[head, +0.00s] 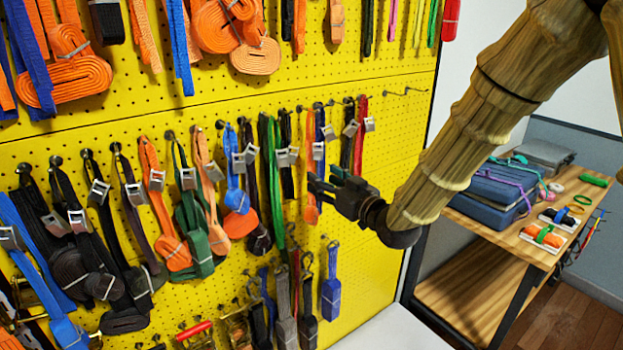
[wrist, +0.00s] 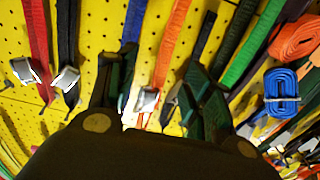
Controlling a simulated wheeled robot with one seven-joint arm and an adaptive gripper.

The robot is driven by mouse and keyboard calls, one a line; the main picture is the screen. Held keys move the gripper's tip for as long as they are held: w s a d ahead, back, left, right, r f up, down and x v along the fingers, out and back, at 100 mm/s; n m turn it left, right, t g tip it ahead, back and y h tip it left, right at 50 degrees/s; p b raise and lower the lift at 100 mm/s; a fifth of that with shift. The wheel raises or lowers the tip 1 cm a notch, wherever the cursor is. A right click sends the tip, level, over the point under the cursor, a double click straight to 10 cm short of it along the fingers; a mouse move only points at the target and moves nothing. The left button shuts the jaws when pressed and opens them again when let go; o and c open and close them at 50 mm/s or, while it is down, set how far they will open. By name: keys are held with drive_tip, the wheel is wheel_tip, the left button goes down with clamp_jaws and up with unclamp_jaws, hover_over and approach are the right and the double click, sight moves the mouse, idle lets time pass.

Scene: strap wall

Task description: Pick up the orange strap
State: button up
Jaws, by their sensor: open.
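My gripper (head: 322,182) is open in front of the yellow pegboard, at a narrow orange strap (head: 311,205) hanging in the middle row. In the wrist view my gripper (wrist: 160,85) has its two dark fingers apart. The orange strap (wrist: 172,42) runs down between them, with a metal buckle (wrist: 147,99) near its lower visible part. I cannot tell whether either finger touches it. Its lower end is hidden behind the gripper in the wrist view. Other orange straps hang further left, one (head: 165,215) with a buckle and one (head: 208,190) nearby.
A blue strap (wrist: 134,22) hangs close left of the orange one, by the left finger. Red straps (head: 361,130) and green straps (head: 272,175) hang on either side. Coiled orange straps (head: 65,85) hang above left. A wooden table (head: 500,235) with a blue case stands right.

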drive_tip(key=shift+p+x, duration=1.55)
drive_tip(key=shift+x, duration=1.2)
drive_tip(key=shift+s+a+r, duration=0.1)
drive_tip(key=shift+s+a, duration=0.05)
drive_tip(key=shift+s, duration=0.05)
drive_tip(key=c, duration=0.9)
